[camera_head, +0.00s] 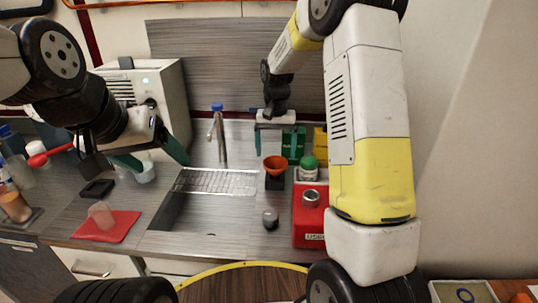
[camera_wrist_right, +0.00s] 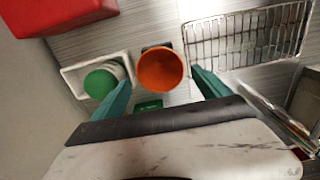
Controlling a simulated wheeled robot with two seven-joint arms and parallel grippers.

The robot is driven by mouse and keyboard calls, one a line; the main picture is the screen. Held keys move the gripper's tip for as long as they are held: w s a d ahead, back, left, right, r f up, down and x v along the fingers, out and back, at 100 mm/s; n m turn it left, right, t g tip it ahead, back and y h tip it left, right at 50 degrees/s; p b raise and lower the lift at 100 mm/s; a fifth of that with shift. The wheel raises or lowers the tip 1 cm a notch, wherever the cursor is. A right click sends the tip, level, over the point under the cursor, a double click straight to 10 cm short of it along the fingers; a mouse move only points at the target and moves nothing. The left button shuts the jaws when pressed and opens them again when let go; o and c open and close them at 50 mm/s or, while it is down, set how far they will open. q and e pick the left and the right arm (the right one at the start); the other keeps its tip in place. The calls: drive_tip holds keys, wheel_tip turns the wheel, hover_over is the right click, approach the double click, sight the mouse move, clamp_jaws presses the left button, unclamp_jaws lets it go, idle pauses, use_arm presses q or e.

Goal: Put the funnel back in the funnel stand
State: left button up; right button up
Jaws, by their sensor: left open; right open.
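The orange funnel (camera_head: 275,163) is upright at the back of the counter, at a small black stand (camera_head: 274,183). In the right wrist view the funnel (camera_wrist_right: 160,70) shows its wide mouth, with the black stand (camera_wrist_right: 152,47) partly hidden behind it. It appears to sit in the stand. My right gripper (camera_head: 277,150) is open just behind and above the funnel. In its wrist view the fingers (camera_wrist_right: 163,86) are spread on both sides of the funnel, apart from it. My left gripper (camera_head: 163,164) is open and empty at the left, in front of the white machine.
A green-capped bottle (camera_head: 308,162) in a white holder and a red box (camera_head: 309,227) stand right of the funnel. A wire rack (camera_head: 215,181) by the sink lies left of it. A red mat (camera_head: 107,227) lies front left. A small grey cup (camera_head: 270,218) stands in front.

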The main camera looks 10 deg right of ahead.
drive_tip(key=s+d+r+t+y, duration=0.1)
drive_tip(key=s+r, duration=0.2)
drive_tip(key=r, duration=0.3)
drive_tip(key=s+r+t, duration=0.1)
drive_tip(key=s+r, duration=0.3)
drive_tip(key=r, duration=0.2)
drive_tip(key=s+r+n+t, duration=0.1)
drive_tip(key=s+r+t, duration=0.1)
drive_tip(key=s, duration=0.8)
drive_tip(key=s+d+r+n+t+y, duration=0.1)
drive_tip(key=s+r+t, duration=0.1)
drive_tip(key=s, duration=0.8)
drive_tip(key=shift+r+n, duration=0.35)
drive_tip(key=shift+n, duration=0.05)
